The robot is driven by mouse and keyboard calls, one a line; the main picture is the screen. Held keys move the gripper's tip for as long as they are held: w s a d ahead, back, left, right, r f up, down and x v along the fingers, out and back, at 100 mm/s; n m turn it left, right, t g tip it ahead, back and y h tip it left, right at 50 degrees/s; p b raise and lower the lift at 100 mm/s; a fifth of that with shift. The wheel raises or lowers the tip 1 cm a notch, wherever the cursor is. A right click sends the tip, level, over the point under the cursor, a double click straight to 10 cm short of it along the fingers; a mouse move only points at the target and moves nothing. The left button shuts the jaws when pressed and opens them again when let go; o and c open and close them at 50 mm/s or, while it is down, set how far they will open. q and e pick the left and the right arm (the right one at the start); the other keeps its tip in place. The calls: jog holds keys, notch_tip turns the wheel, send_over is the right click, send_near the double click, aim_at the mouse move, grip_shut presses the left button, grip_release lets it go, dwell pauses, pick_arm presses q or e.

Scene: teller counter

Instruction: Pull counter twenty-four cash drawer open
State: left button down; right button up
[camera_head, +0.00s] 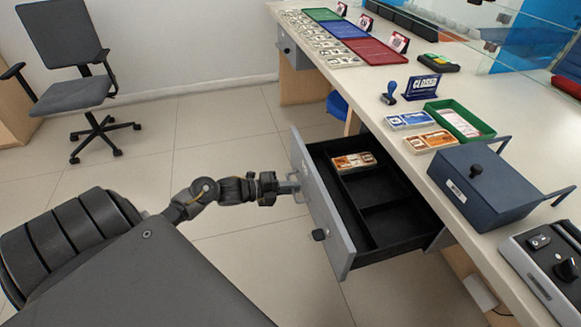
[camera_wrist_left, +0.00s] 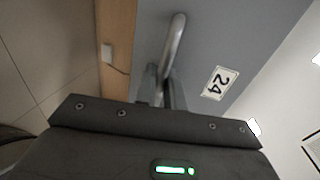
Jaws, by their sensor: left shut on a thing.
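The counter twenty-four cash drawer (camera_head: 336,225) is pulled out from under the counter, and its black compartments show. A bundle of orange banknotes (camera_head: 354,161) lies in its far compartment. My left gripper (camera_head: 287,187) is at the grey front of the drawer, shut on its handle. In the left wrist view the metal handle (camera_wrist_left: 175,45) runs down between the fingers, beside a label reading 24 (camera_wrist_left: 216,83) on the drawer front (camera_wrist_left: 205,40). A dark knob (camera_head: 319,235) sits lower on the front. My right gripper is not in view.
The counter top (camera_head: 395,150) carries a blue cash box (camera_head: 485,185), a green tray (camera_head: 460,120), banknote bundles (camera_head: 428,141) and a CLOSED sign (camera_head: 421,87). An office chair (camera_head: 72,80) stands at the back left. The floor left of the drawer is clear.

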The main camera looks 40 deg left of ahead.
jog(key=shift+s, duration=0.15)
pick_arm(q)
jog(key=c, duration=1.6)
grip_release()
jog(key=shift+c, duration=0.2)
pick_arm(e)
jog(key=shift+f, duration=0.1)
pick_arm(q)
jog(key=shift+s+a, duration=0.1)
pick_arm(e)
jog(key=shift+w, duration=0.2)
pick_arm(q)
jog(key=v, duration=1)
jog(key=shift+s+a, duration=0.15)
jog(key=shift+a, duration=0.05)
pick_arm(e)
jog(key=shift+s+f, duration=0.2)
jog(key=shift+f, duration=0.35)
pick_arm(q)
jog(key=shift+r, duration=0.1)
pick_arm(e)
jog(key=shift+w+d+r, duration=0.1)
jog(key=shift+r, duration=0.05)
